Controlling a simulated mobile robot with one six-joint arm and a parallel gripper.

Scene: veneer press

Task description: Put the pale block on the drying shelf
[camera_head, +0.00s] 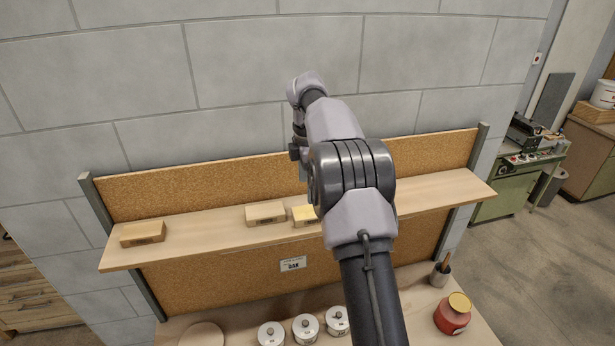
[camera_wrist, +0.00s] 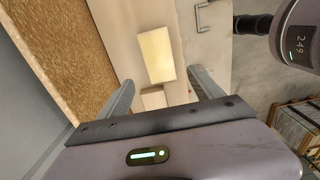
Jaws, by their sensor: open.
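The pale, cream-yellow block (camera_head: 303,214) lies on the long wooden shelf (camera_head: 200,227) against the cork-backed wall. My arm hides its right part in the head view. In the wrist view the pale block (camera_wrist: 155,55) shows fully, beyond my fingertips. My gripper (camera_wrist: 160,90) is open and empty above the shelf, its two fingers apart. A second block (camera_wrist: 153,97) shows between the fingers; it is the middle tan block (camera_head: 265,213) in the head view. In the head view my gripper is mostly hidden behind my arm.
A darker tan block (camera_head: 143,233) lies at the shelf's left. Below stand several white lidded jars (camera_head: 305,328), a red jar (camera_head: 453,314) and a cup (camera_head: 440,274). A label (camera_head: 292,264) is on the lower cork. The shelf's right end (camera_head: 455,190) looks clear.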

